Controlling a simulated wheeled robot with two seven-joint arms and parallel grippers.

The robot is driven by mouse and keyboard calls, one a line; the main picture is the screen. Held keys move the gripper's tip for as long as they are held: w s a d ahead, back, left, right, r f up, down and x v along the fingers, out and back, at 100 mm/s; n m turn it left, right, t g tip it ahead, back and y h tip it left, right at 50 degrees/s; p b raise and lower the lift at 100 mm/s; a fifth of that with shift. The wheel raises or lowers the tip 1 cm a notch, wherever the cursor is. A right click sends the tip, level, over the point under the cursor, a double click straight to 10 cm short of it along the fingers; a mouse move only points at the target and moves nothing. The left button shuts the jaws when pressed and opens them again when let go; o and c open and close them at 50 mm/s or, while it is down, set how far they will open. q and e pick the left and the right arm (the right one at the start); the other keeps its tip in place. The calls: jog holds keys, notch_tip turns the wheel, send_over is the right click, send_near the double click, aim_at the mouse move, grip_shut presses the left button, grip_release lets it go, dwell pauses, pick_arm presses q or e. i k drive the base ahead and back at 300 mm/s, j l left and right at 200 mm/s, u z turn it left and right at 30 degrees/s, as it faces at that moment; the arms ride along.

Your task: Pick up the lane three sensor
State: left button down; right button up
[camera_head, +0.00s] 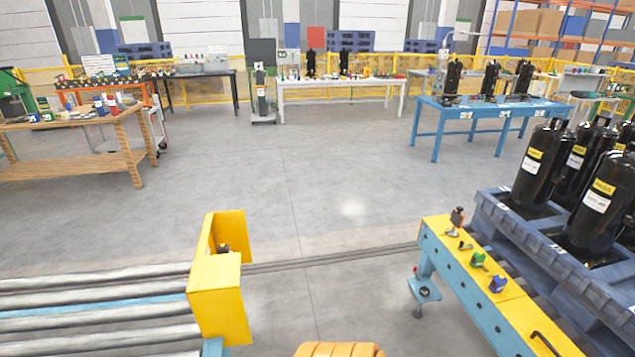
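No part in view is clearly marked as the lane three sensor, and I cannot tell which one it is. A small dark device (223,248) sits inside the yellow bracket (218,295) at the end of the roller conveyor. Several small devices stand on the yellow-topped blue stand (515,312) at right: a dark upright one (457,219), a small one with a yellowish knob (465,245), a green one (478,260) and a blue one (498,284). Neither of my grippers is in view.
A blue pallet (560,262) with tall black compressors (541,165) stands at right beside the stand. Rollers (95,318) run along the lower left. A wooden bench (75,140), a white table (340,85) and a blue table (480,108) stand farther back. The middle floor is clear.

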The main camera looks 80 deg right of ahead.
aim_at(225, 250)
jog(key=l+z, duration=0.1)
jog(key=z, duration=0.75)
jog(key=i+z, duration=0.1)
jog(key=z, duration=0.35)
jog(key=l+z, duration=0.1)
jog(key=z, duration=0.35)
jog(key=i+l+u, duration=0.3)
jog(key=i+l, duration=0.2)
jog(key=l, duration=0.15)
jog(key=i+l+u, duration=0.15)
jog(key=l, duration=0.2)
jog(key=i+l+u, duration=0.15)
jog(key=l, duration=0.25)
jog(key=i+l+u, duration=0.15)
jog(key=l, duration=0.25)
jog(key=i+l+u, duration=0.1)
jog(key=i+l, duration=0.15)
jog(key=l, duration=0.2)
